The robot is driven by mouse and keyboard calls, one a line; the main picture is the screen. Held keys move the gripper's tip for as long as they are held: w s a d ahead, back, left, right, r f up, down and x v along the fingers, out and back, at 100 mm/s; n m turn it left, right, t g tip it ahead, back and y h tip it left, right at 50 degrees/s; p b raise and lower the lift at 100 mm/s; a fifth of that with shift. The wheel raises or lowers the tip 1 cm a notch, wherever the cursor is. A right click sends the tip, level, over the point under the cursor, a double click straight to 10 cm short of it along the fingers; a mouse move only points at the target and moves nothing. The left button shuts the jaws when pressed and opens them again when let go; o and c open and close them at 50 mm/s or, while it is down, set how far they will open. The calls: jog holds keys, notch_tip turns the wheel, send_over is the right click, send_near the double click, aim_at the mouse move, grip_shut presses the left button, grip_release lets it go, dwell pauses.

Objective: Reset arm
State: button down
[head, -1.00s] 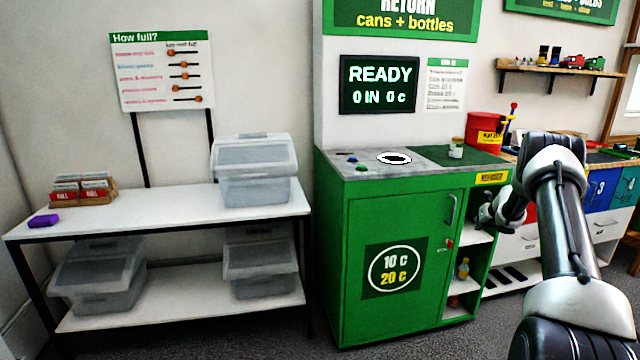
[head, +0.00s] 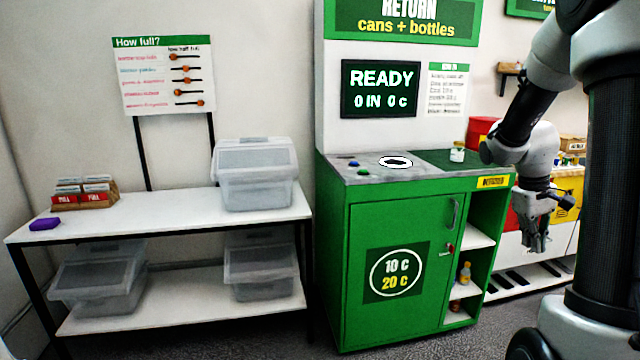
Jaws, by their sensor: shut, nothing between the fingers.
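My gripper (head: 535,244) hangs at the right side of the head view, fingers pointing down. It is shut and holds nothing. It is to the right of the green return cabinet (head: 362,228), in front of the white drawers and red and yellow bins. My arm rises from the right edge, bends at the top and folds down to the gripper. Part of the arm hides the right side of the view.
The cabinet top has a round hole (head: 396,162), a small jar (head: 457,154) and buttons. A white shelf table (head: 150,219) with lidded clear bins (head: 254,175) stands at the left. A purple block (head: 44,224) lies on it. The floor in front of the cabinet is clear.

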jog(key=s+a+r+t+y, duration=0.1)
jog(key=s+a+r+t, duration=0.1)
jog(key=s+a+r, duration=0.4)
jog(key=s+a+r+t+y, duration=0.1)
jog(key=s+a+r+t, duration=0.2)
jog(key=s+a+r, duration=0.3)
jog(key=s+a, duration=0.5)
jog(key=a, duration=0.3)
jog(key=shift+s+r+m+y, duration=0.2)
jog(key=shift+r+m+y, duration=0.1)
jog(key=shift+m, duration=0.1)
jog(key=shift+d, duration=0.1)
